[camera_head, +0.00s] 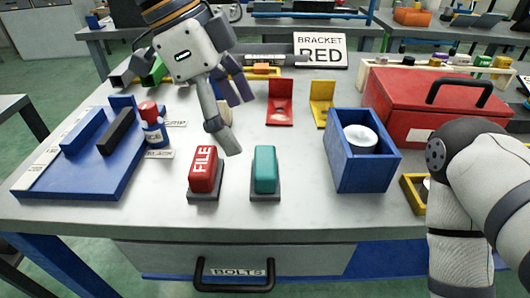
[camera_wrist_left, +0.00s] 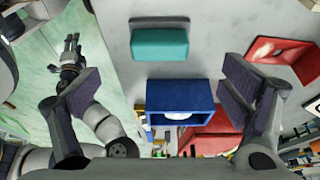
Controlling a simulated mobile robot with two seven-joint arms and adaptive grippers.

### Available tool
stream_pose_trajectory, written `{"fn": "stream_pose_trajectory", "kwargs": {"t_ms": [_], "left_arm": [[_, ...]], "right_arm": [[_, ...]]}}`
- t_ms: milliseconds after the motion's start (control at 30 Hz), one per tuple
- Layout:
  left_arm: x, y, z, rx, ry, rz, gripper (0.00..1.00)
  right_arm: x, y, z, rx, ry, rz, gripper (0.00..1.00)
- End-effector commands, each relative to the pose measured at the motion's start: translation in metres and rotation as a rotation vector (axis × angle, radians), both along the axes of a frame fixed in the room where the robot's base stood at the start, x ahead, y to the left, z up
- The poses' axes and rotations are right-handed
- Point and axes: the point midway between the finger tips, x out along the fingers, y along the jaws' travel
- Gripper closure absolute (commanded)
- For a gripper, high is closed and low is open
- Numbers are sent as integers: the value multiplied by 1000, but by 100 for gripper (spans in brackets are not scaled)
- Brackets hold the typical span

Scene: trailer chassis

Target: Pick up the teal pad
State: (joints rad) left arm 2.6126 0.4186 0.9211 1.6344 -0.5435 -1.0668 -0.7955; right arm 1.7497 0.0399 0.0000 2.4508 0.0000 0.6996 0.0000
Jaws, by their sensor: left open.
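The teal pad (camera_head: 265,169) is a rounded block on a dark grey base on the grey table, right of a red block (camera_head: 205,170) marked FILE. In the left wrist view the teal pad (camera_wrist_left: 160,43) lies at top centre, between and beyond the fingers. My left gripper (camera_head: 222,115) is above the table, behind and left of the pad, apart from it. It is open and empty, its fingers spread wide in the wrist view. My right arm is at the right edge of the head view; its gripper (camera_wrist_left: 72,47) shows small at left in the wrist view, and its opening is unclear.
A blue box (camera_head: 369,178) with a white roll inside stands right of the pad. A red toolbox (camera_head: 430,100) is behind it. Red (camera_head: 281,115) and yellow (camera_head: 320,112) brackets stand behind the pad. A blue tray (camera_head: 60,180) and small bottle (camera_head: 152,130) are at left. The table's front edge is clear.

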Motion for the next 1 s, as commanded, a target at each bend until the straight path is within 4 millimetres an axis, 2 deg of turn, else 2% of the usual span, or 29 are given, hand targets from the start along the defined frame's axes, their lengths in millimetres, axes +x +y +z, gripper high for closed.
{"fn": "stream_pose_trajectory", "kwargs": {"t_ms": [33, 100, 267, 400, 500, 767, 1000], "left_arm": [[0, -4, -13, 1, 7, -2, 8], [0, -10, -26, 1, 6, 0, 8], [1, -19, -44, 0, 4, 0, 8], [2, -35, -67, 0, 5, -2, 8], [2, -40, -80, 0, 2, 0, 8], [3, -42, -83, -1, 0, 2, 8], [3, -41, -83, -1, 1, 2, 63]], "right_arm": [[-2, 0, -1, 0, 5, 0, 60], [-2, 0, -2, 0, 7, 0, 60], [-2, 0, -2, 0, 7, 0, 60], [-2, 0, -3, 0, 8, 0, 60], [-2, 0, -3, 0, 9, 0, 60], [-2, 0, -3, 0, 9, 0, 60], [-2, 0, -3, 0, 9, 0, 60]]}}
